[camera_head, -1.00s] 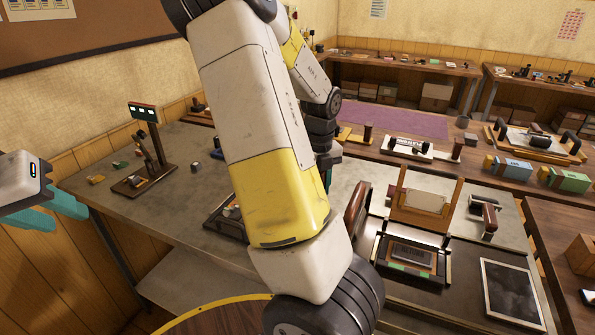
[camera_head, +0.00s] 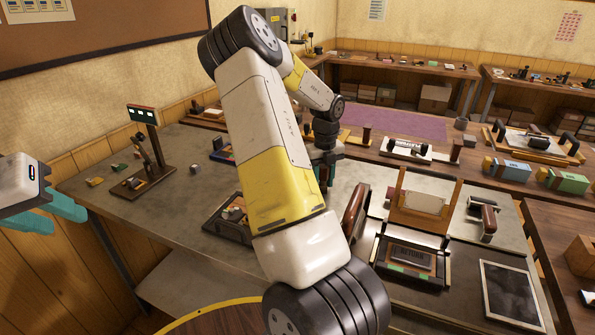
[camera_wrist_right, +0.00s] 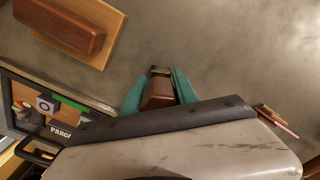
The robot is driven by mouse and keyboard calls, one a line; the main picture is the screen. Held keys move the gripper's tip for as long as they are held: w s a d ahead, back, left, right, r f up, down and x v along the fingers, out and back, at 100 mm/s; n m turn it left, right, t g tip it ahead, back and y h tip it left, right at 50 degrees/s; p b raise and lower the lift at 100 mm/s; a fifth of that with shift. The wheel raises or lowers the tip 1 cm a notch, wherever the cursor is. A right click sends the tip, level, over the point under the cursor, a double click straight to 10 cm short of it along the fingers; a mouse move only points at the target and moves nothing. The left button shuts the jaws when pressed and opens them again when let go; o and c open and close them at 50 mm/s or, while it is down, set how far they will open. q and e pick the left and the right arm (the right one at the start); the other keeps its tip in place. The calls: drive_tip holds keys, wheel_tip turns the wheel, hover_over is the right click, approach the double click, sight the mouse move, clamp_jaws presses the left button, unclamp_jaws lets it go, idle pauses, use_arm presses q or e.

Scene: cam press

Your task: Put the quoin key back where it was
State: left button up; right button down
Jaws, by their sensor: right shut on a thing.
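My right gripper (camera_wrist_right: 159,88) shows in the right wrist view with its teal fingers closed on a brown, wooden-looking handle with a dull metal end (camera_wrist_right: 159,72), which I take to be the quoin key. It is held over bare grey bench top. In the head view my right arm covers most of that gripper, and the held thing cannot be made out. My left gripper (camera_head: 56,212) is at the far left of the head view, its fingers apart and empty, off the bench edge.
A framed press (camera_head: 408,255) stands right of my right arm. A dark tray (camera_head: 212,222) with small pieces is left of it. A stand with a small display (camera_head: 142,115) is at the bench's left. In the wrist view a wooden block with a brown handle (camera_wrist_right: 70,25) is upper left.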

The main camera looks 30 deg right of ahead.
drive_tip(key=shift+f, duration=0.15)
drive_tip(key=c, duration=0.9)
unclamp_jaws()
drive_tip(key=shift+c, duration=0.2)
